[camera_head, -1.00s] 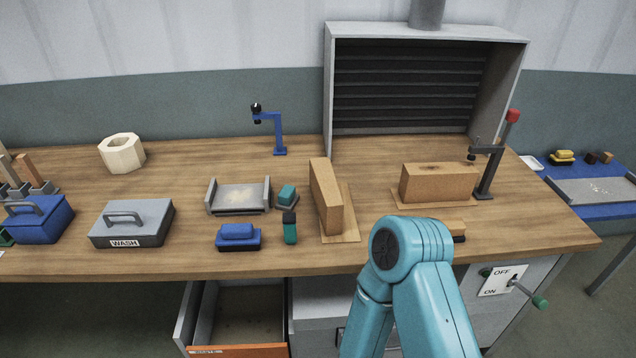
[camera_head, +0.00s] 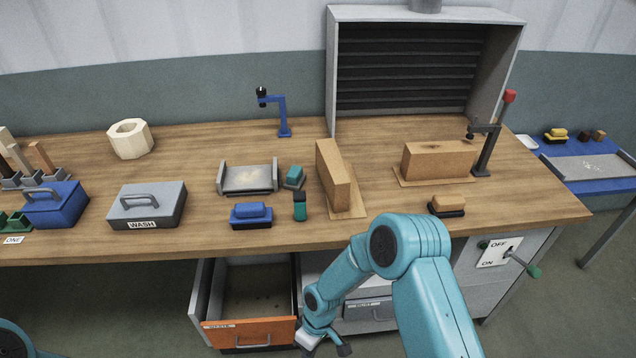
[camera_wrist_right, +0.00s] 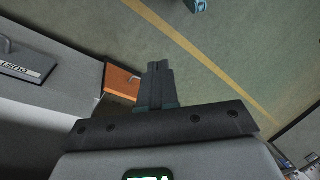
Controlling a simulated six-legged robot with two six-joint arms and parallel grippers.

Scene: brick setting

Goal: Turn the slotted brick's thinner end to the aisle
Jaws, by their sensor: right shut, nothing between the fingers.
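Two tan, block-shaped bricks stand on the bench. The middle brick (camera_head: 333,177) runs front to back on a thin brown board (camera_head: 350,208). The right brick (camera_head: 440,162) lies sideways on a similar board (camera_head: 402,183). I cannot make out a slot or a thinner end on either. My right gripper (camera_head: 328,345) hangs low in front of the bench, beside the open drawer and well below the bricks. In the right wrist view its fingers (camera_wrist_right: 158,75) are together with nothing between them. My left gripper is out of view; only part of my left arm shows.
A tray (camera_head: 250,180), blue brush (camera_head: 251,215) and WASH box (camera_head: 146,205) sit left.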

